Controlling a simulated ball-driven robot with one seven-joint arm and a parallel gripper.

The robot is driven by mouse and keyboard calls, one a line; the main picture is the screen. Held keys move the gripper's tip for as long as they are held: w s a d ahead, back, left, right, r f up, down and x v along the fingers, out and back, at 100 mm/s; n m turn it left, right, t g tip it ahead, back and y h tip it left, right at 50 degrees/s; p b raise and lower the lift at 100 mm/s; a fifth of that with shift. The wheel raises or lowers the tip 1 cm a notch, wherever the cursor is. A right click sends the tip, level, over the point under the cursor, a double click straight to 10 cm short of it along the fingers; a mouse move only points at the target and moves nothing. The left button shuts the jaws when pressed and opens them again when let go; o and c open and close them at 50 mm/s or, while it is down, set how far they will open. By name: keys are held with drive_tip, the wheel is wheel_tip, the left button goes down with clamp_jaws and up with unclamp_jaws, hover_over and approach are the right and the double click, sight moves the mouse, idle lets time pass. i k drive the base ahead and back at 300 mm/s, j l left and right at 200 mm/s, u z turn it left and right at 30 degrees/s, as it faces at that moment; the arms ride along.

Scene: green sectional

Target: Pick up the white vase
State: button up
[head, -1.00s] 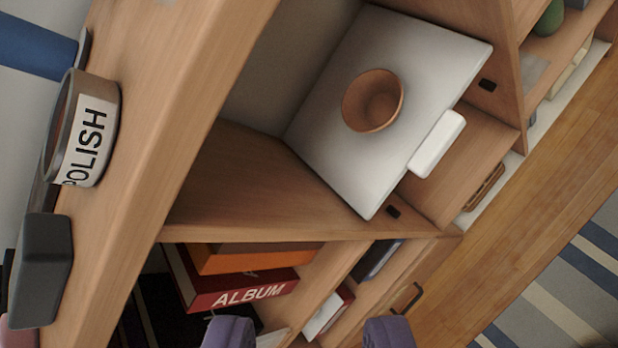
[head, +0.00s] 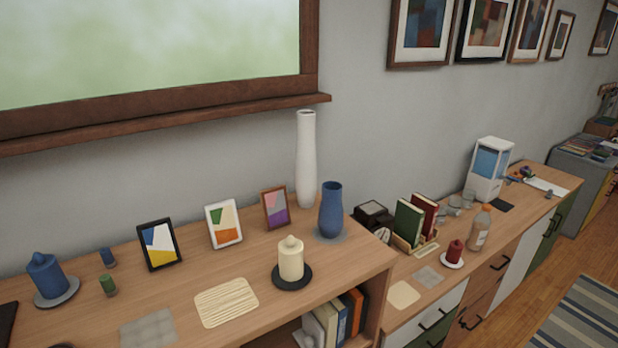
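The white vase (head: 306,160) is tall and slim and stands upright at the back of the wooden cabinet top, close to the grey wall. Its lower part is in full view except near the base, where a blue vase (head: 331,210) stands just to its right and in front. A small picture frame (head: 275,208) stands to its left. My gripper is not in view now.
On the cabinet top (head: 180,285) are two more picture frames (head: 223,225), a cream candle (head: 291,260) on a dark dish, and a blue candle (head: 46,275). A window sill (head: 170,125) juts out left of the vase. Lower drawers (head: 505,270) continue right.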

sight(306, 164)
drive_tip(key=i+l+u, duration=0.35)
drive_tip(key=i+l, duration=0.45)
drive_tip(key=i, duration=0.2)
drive_tip(key=i+l+u, duration=0.35)
drive_tip(key=i+l, duration=0.55)
drive_tip(key=l, duration=0.15)
